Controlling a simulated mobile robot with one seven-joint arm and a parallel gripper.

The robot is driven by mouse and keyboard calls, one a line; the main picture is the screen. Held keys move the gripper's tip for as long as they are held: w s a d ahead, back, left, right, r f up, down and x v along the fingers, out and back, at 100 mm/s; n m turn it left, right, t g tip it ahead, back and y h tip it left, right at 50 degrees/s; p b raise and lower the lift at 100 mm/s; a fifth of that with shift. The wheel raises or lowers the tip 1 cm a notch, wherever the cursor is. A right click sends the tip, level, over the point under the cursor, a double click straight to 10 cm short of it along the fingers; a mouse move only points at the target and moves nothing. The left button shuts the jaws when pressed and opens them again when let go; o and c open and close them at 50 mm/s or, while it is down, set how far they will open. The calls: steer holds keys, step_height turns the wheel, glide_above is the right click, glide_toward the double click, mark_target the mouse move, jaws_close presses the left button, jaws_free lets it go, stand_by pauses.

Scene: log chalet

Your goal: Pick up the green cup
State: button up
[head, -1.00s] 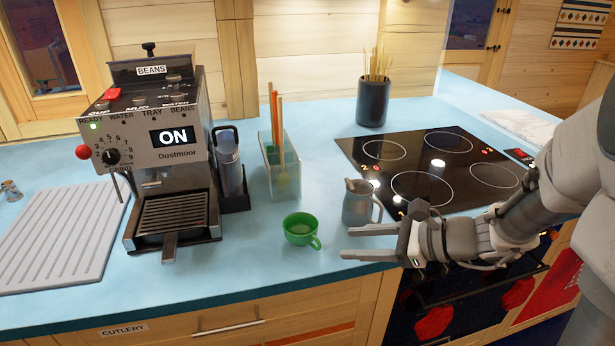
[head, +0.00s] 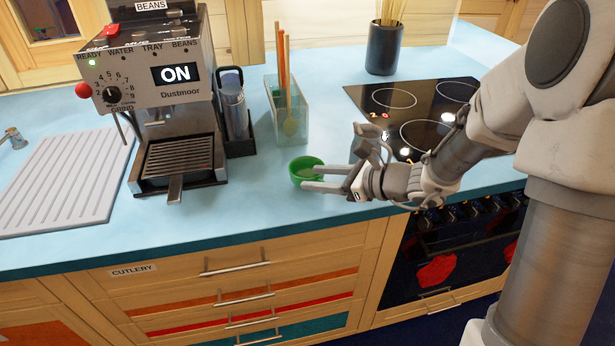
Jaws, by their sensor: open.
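The green cup (head: 303,168) stands upright on the light blue counter in the head view, right of the coffee machine. My gripper (head: 308,179) is open, with its two fingers pointing left at the cup. The fingertips overlap the cup's right and front side in the picture and hide its handle. I cannot tell whether the fingers touch the cup or are around part of it.
A glass holder (head: 288,122) with utensils is behind the cup. The coffee machine (head: 172,125) is to the left, the black hob (head: 412,108) to the right. The counter (head: 255,205) left and front of the cup is clear.

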mark_target(303, 178)
steer(key=x, duration=0.4)
steer(key=shift+w+d+f+b, duration=0.1)
steer(key=shift+w+f+b, duration=0.15)
steer(key=shift+f+b, duration=0.1)
steer(key=shift+w+a, duration=0.25)
steer(key=shift+a, duration=0.1)
jaws_close()
